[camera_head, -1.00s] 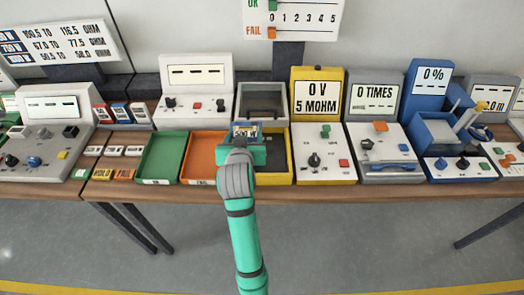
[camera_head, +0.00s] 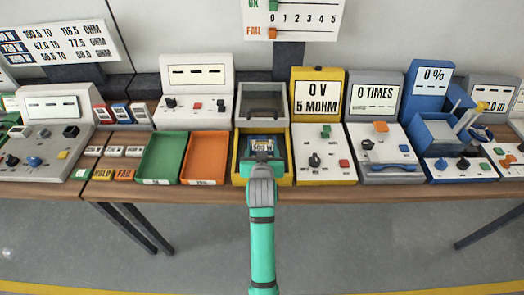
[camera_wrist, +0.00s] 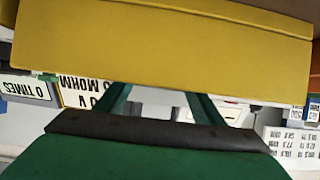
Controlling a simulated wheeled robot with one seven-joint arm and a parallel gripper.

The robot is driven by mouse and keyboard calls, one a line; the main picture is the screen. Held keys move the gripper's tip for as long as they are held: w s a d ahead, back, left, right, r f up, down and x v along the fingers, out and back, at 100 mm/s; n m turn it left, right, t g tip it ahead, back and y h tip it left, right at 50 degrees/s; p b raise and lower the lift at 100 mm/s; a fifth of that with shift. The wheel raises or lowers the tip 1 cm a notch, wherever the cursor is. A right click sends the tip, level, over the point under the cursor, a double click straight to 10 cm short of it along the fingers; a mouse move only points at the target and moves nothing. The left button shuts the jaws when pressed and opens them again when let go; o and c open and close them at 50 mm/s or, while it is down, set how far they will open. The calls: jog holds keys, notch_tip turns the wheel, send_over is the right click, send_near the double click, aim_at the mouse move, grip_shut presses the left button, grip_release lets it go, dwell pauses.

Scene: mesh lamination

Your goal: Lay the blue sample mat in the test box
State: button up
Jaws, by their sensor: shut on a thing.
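The test box (camera_head: 240,175) is the yellow, dark-lined box at the middle of the bench, with its grey windowed lid (camera_head: 262,101) raised behind it. My gripper (camera_head: 262,154) is over the box opening, shut on the blue sample mat (camera_head: 262,147), which bears a small pale printed label. The mat appears within the outline of the opening; whether it touches the floor I cannot tell. In the wrist view a yellow wall (camera_wrist: 165,40), seemingly the box front, hides my fingertips and the mat.
An orange tray (camera_head: 204,180) and a green tray (camera_head: 160,181) stand left of the box. A yellow meter reading 0 V, 5 MOHM (camera_head: 318,97) stands close on its right. More instruments line the bench (camera_head: 210,191). The floor in front is clear.

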jog(key=o, duration=1.2)
jog(key=shift+c, duration=0.2)
jog(key=v, duration=1.2)
